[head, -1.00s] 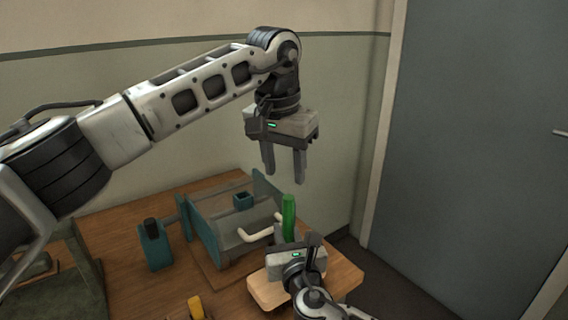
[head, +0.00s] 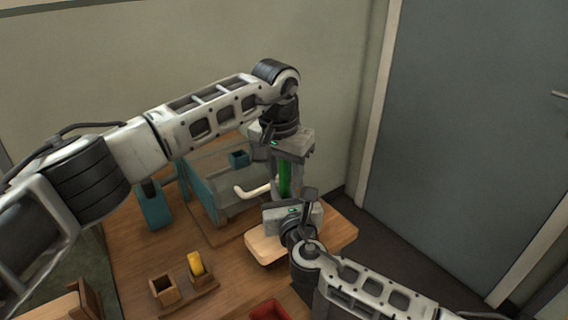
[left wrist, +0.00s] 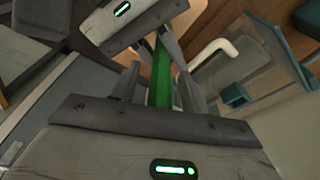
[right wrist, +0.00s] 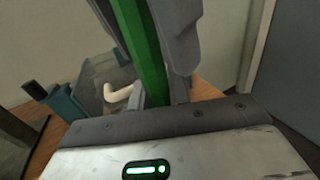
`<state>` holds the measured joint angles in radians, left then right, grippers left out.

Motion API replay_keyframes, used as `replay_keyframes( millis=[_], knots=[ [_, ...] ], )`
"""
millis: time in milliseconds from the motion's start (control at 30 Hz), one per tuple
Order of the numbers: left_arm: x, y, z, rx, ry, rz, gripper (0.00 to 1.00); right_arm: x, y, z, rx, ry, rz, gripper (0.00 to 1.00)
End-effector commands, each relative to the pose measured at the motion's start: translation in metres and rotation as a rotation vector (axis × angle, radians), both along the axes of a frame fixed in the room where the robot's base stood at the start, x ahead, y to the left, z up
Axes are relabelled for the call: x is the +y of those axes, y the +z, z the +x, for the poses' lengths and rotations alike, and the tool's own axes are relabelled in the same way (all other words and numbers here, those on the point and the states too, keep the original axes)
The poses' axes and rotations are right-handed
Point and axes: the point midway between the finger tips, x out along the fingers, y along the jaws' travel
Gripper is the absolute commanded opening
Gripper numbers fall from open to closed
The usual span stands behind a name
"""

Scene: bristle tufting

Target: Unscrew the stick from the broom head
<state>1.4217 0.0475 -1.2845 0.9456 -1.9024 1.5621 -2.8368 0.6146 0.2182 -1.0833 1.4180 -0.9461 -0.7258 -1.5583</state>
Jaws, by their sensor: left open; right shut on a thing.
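The green stick (head: 285,178) stands upright above a pale wooden block, which looks like the broom head (head: 263,247), at the table's right end. My right gripper (head: 290,204) is shut on the lower part of the stick, just above the block. My left gripper (head: 287,194) points down from above. Its open fingers are on either side of the stick, which also shows between them in the left wrist view (left wrist: 162,80). In the right wrist view the stick (right wrist: 140,45) runs down between my fingers. The stick's lower end and its joint with the block are hidden.
A teal-sided fixture (head: 205,193) with a pale curved handle (head: 250,191) stands just left of the stick. A teal block with a black top (head: 154,208) is farther left. A yellow item (head: 196,264), a small wooden box (head: 164,290) and a red tray (head: 268,310) are nearer.

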Motion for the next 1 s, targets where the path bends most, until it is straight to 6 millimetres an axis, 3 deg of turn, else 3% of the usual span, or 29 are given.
replay_keyframes(
  millis=[167, 300, 333, 533, 700, 1000],
  knots=[
    [-0.0001, -0.0001, 0.0000, 0.000, 0.000, 0.000, 0.42, -0.0005, -0.0007, 0.0001, 0.001, -0.001, -0.001, 0.00],
    [0.0000, 0.0001, 0.0000, 0.000, 0.000, 0.000, 0.03, -0.0005, -0.0007, 0.0000, 0.001, -0.001, -0.001, 0.00],
    [0.0000, 0.0001, 0.0000, 0.000, 0.000, 0.000, 0.00, -0.0005, -0.0007, 0.0000, 0.001, -0.001, -0.001, 0.00],
    [0.0002, 0.0005, 0.0002, 0.000, 0.049, 0.001, 0.00, -0.0006, -0.0007, 0.0000, 0.001, -0.001, -0.001, 0.00],
    [0.0013, 0.0011, 0.0005, -0.001, 0.352, 0.003, 0.00, -0.0007, -0.0008, 0.0001, 0.001, -0.002, -0.001, 0.00],
    [0.0018, 0.0008, 0.0006, 0.001, 0.354, 0.001, 0.00, -0.0007, -0.0009, 0.0001, 0.002, -0.002, 0.000, 0.00]
  ],
)
